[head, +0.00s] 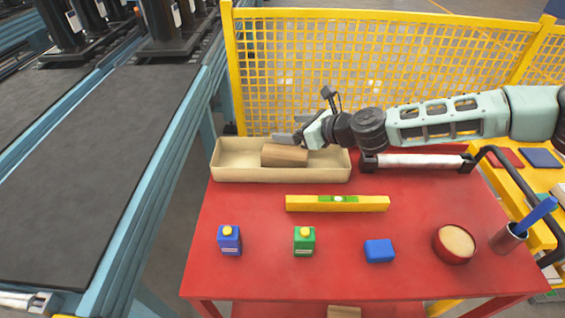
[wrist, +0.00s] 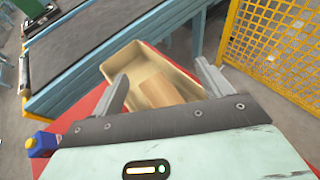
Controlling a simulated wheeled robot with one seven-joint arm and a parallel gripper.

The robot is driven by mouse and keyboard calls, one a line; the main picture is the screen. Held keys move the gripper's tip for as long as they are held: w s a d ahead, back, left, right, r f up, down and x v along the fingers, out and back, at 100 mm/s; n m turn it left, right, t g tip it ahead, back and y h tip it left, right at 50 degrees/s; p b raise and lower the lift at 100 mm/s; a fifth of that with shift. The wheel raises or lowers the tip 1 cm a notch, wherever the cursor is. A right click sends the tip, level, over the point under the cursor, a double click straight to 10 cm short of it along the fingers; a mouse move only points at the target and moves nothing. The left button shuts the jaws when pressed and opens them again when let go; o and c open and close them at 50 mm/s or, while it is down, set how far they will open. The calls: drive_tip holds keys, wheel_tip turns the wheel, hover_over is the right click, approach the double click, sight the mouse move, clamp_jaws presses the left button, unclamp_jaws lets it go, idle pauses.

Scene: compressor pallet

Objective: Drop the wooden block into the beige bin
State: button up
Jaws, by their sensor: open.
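The wooden block (head: 284,155) is at the beige bin, tilted, in the right-middle part of it. The beige bin (head: 230,174) is a shallow rectangular tray at the back left of the red table. In the wrist view the block (wrist: 160,92) shows inside the bin (wrist: 121,62), between my fingers in the picture. My gripper (head: 285,139) is just above the bin's back side, and its two fingers are spread apart in the wrist view (wrist: 163,85). I cannot tell whether the block rests fully on the bin floor.
A yellow level (head: 337,203) lies in front of the bin. A yellow mesh fence (head: 380,60) rises behind; a conveyor (head: 90,160) runs on the left.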

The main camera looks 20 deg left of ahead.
drive_tip(key=b+v, duration=0.2)
drive_tip(key=v, duration=1.5)
drive_tip(key=shift+b, duration=0.4)
drive_tip(key=shift+d, duration=0.1)
drive_tip(key=s+f+n+g+h, duration=0.3)
drive_tip(key=s+n, duration=0.4)
drive_tip(key=s, duration=0.1)
drive_tip(key=s+f+n+g+h, duration=0.2)
drive_tip(key=s+f+n, duration=0.1)
drive_tip(key=s+n, duration=0.45)
drive_tip(key=s+d+r+n+h, duration=0.7)
drive_tip(key=s+d+n, duration=0.6)
drive_tip(key=n, duration=0.2)
drive_tip(key=shift+r, duration=0.8)
drive_tip(key=shift+a, duration=0.1)
